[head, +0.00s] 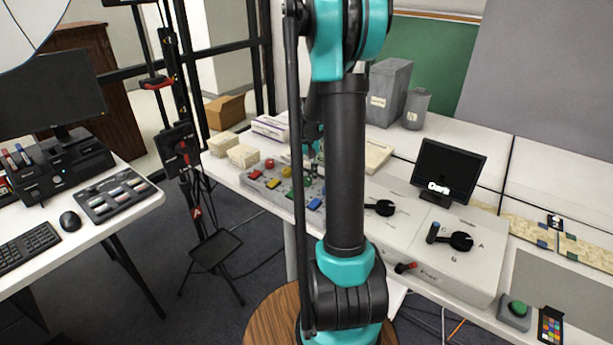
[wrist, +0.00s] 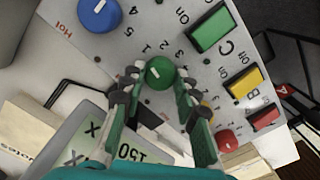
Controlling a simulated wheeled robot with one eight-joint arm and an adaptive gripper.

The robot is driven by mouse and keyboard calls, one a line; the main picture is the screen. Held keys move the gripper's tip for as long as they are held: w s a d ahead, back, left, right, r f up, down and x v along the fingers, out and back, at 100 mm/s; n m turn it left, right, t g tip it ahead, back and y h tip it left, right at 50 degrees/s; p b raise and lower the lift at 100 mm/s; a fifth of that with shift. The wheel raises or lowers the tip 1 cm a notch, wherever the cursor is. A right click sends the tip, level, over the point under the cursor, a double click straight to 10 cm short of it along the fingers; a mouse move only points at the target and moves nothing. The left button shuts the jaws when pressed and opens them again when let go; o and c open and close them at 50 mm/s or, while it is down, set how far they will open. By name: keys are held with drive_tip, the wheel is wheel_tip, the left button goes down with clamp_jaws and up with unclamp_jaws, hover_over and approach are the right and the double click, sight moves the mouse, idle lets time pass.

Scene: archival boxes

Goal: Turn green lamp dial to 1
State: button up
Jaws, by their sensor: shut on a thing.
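The green lamp dial (wrist: 160,72) is a round green knob on a light grey panel (wrist: 160,20), with small printed numbers along its far side in the wrist view. My gripper (wrist: 157,78) has a finger on either side of the dial and is shut on it. A short pale mark shows on the dial's top; I cannot tell exactly which number it points to. In the head view the panel (head: 262,185) with coloured knobs and buttons stands on the white table. There my arm hides most of my gripper and the dial.
Beside the dial are a blue knob (wrist: 99,14), a yellow knob (wrist: 205,112) and a red knob (wrist: 227,141). Green (wrist: 212,27), yellow (wrist: 245,80) and red (wrist: 265,117) rectangular buttons sit close by. A grey box with black handles (head: 440,255) stands to the right.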

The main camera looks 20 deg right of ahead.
sight(307, 178)
idle(0.3)
drive_tip(key=o, duration=1.2)
drive_tip(key=shift+c, duration=0.2)
wheel_tip(307, 178, up, 12)
